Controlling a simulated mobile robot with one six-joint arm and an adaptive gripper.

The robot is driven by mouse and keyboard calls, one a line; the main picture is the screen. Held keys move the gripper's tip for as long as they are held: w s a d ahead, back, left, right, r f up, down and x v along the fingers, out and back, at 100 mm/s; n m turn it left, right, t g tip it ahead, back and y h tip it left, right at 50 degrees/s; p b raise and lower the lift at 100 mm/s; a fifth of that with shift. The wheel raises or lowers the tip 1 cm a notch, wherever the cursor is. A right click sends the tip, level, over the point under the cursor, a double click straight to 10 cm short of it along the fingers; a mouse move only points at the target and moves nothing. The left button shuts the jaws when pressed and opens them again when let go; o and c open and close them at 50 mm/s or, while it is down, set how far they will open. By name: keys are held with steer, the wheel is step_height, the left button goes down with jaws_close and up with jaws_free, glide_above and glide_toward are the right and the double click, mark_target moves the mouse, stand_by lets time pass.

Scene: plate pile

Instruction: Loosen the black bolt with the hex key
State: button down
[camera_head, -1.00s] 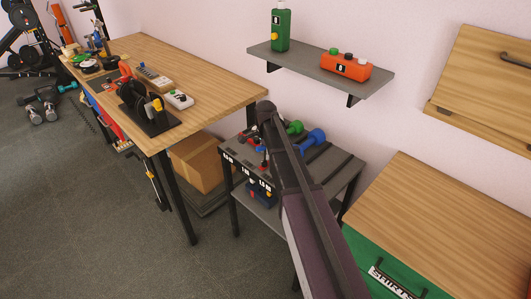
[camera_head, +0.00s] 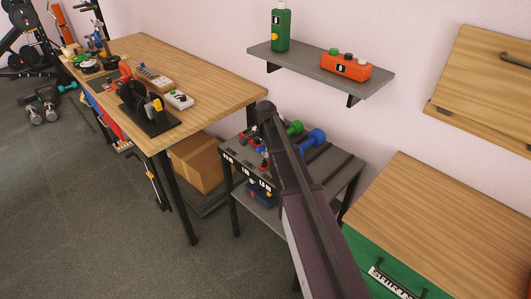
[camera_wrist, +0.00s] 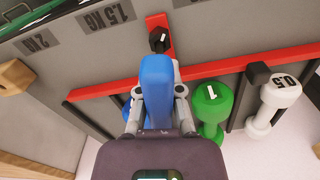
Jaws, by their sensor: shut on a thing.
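A black bolt (camera_wrist: 160,40) with a white mark on its head sits on the upright arm of a red bar (camera_wrist: 158,24) in the wrist view. My gripper (camera_wrist: 156,98) is shut on a blue, rounded handle (camera_wrist: 157,78), which appears to be the hex key. The top of the handle is just below the bolt in the picture. The key's metal part is hidden, and I cannot tell whether it touches the bolt.
The grey rack (camera_head: 335,170) stands between the wooden workbench (camera_head: 225,82) and a green cabinet (camera_head: 370,262). A shelf (camera_head: 300,62) is above.

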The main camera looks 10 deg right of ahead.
steer(key=shift+n, duration=0.4)
steer(key=c, duration=0.7)
jaws_free()
steer(key=shift+m, duration=0.4)
steer(key=shift+m, duration=0.8)
step_height(320, 180, up, 14)
steer(key=p, duration=1.4)
steer(key=shift+s+a+f+n+b, duration=0.1)
steer(key=shift+s+f+n+b, duration=0.85)
steer(key=shift+s+n, duration=2.3)
steer(key=shift+s+a+f+n+b, duration=0.1)
steer(key=shift+s+f+n+b, duration=1.3)
steer(key=shift+s, duration=3.1)
steer(key=shift+s+a+f+n+b, duration=0.1)
steer(key=shift+s+f+n+b, duration=0.4)
steer(key=shift+s+n, duration=2.95)
steer(key=shift+s+m, duration=0.45)
steer(key=shift+m, duration=0.05)
